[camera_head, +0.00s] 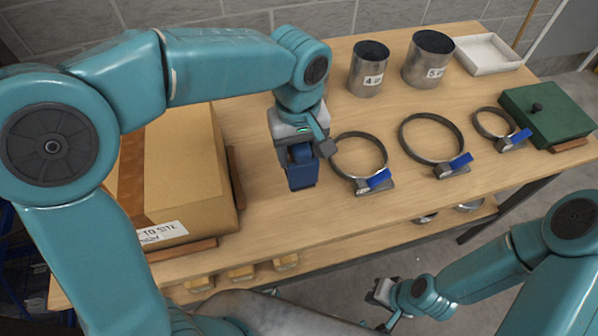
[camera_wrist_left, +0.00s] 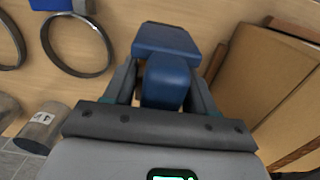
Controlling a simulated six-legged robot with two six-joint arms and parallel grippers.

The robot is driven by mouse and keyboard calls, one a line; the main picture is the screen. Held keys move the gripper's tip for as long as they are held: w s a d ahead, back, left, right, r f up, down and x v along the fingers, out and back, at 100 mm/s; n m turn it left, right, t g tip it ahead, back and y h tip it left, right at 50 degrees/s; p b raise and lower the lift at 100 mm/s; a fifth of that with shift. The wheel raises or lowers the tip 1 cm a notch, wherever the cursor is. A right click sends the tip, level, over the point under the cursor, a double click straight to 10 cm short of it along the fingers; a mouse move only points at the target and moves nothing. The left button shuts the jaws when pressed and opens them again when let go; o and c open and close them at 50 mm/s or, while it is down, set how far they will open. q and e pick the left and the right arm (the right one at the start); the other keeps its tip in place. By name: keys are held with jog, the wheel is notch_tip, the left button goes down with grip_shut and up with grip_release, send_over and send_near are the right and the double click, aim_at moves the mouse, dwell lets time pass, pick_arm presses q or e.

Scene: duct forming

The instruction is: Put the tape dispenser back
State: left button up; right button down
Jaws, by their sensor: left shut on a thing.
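The blue tape dispenser (camera_head: 301,173) is in my left gripper (camera_head: 299,148), over the table between the cardboard box and the nearest ring clamp. In the left wrist view the dispenser (camera_wrist_left: 166,70) sits between the two fingers of my left gripper (camera_wrist_left: 165,85), which is shut on it. I cannot tell whether its lower end touches the tabletop. My right gripper (camera_head: 382,292) hangs low in front of the table, away from the dispenser; its jaws are too small to read.
A cardboard box (camera_head: 185,165) stands left of the dispenser. Several ring clamps with blue handles (camera_head: 358,155) lie to the right. Two metal ducts (camera_head: 368,70), a white tray (camera_head: 487,54) and a green box (camera_head: 548,114) stand farther back. Bare tabletop (camera_head: 330,215) lies in front.

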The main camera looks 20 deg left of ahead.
pick_arm(q)
notch_tip(320, 180, down, 4)
jog(key=shift+w, duration=0.15)
notch_tip(320, 180, down, 4)
jog(key=shift+a+r, duration=0.1)
jog(key=shift+r, duration=0.05)
jog(key=shift+f, duration=0.3)
jog(key=shift+f, duration=0.1)
jog(key=o, duration=1)
jog(key=shift+o, duration=0.2)
